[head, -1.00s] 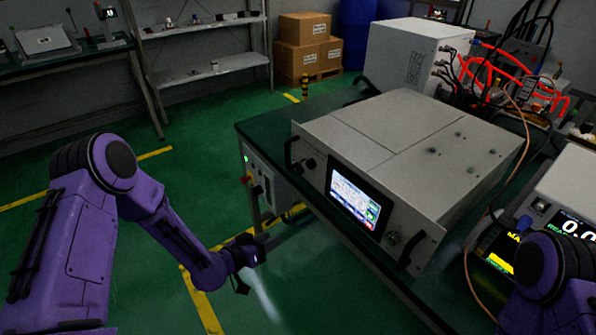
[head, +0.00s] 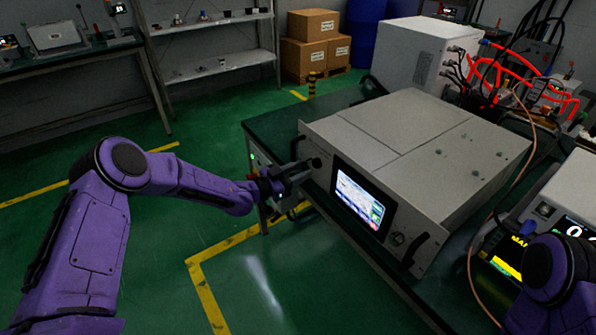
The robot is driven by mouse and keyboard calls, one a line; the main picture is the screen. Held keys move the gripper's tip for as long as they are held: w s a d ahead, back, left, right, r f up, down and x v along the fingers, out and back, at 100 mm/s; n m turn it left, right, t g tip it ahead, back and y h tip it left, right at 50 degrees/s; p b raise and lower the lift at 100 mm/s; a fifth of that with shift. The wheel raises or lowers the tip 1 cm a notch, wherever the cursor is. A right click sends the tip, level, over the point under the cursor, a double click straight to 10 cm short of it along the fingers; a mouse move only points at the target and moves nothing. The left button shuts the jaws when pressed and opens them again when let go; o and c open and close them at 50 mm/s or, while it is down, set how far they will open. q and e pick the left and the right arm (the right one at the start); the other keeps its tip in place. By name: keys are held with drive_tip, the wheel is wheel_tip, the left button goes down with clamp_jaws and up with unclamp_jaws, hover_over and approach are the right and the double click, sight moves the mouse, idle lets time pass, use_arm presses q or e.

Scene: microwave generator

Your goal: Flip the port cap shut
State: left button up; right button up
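The microwave generator (head: 420,135) is a wide grey box on the bench, with a lit screen (head: 358,197) on its front panel. A small dark round fitting (head: 316,163) sits at the panel's left end, near the left handle; it may be the port with its cap, but the cap's position is too small and dark to tell. My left gripper (head: 302,172) is dark and reaches up to the panel's left end, close beside this fitting. Whether it touches is unclear, and its fingers cannot be made out. My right gripper is out of view; only part of my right arm shows at lower right.
The green-topped bench (head: 265,128) carries the generator. A white cabinet (head: 420,55) with cables and red hoses stands behind it. A meter with a lit display (head: 507,258) is at right. Open green floor lies left of the bench. Cardboard boxes (head: 315,42) stand at the back.

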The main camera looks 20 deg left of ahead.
use_arm(q)
clamp_jaws()
drive_tip(key=r+n+p, duration=0.1)
drive_tip(key=n, duration=0.5)
drive_tip(key=s+d+r+n+p, duration=0.1)
drive_tip(key=n, duration=0.5)
drive_tip(key=d+r+n+p, duration=0.1)
drive_tip(key=n, duration=0.6)
drive_tip(key=shift+s+r, duration=0.15)
drive_tip(key=shift+s, duration=0.15)
idle(0.6)
unclamp_jaws()
